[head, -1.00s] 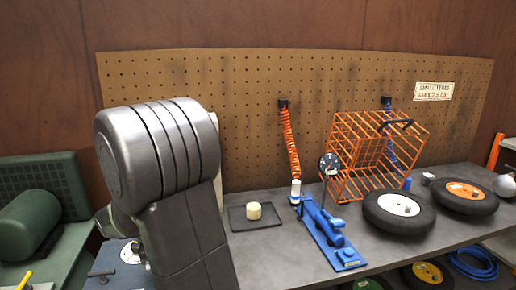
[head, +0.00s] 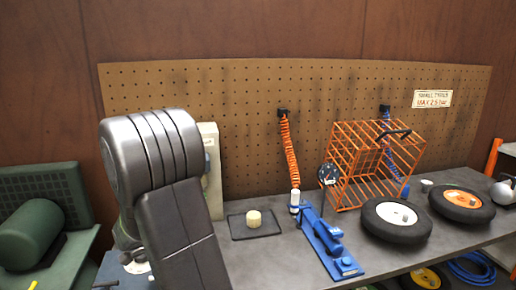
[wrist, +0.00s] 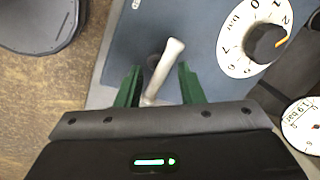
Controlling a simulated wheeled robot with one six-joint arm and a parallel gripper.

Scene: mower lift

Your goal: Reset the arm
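My gripper (wrist: 158,82) shows in the wrist view, with its two green fingers apart. A pale lever (wrist: 164,66) stands between the fingers, with visible gaps on both sides. The fingers do not appear to press on it. The lever rises from a blue panel (wrist: 205,80). In the head view my arm fills the left middle, and my gripper is hidden.
A white dial (wrist: 236,57) with a black knob and a gauge (wrist: 301,128) lie right of my gripper. On the grey bench stand a blue foot pump (head: 328,245), an orange cage (head: 345,165), a black tyre (head: 380,230) and a pale cylinder on a dark mat (head: 240,233).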

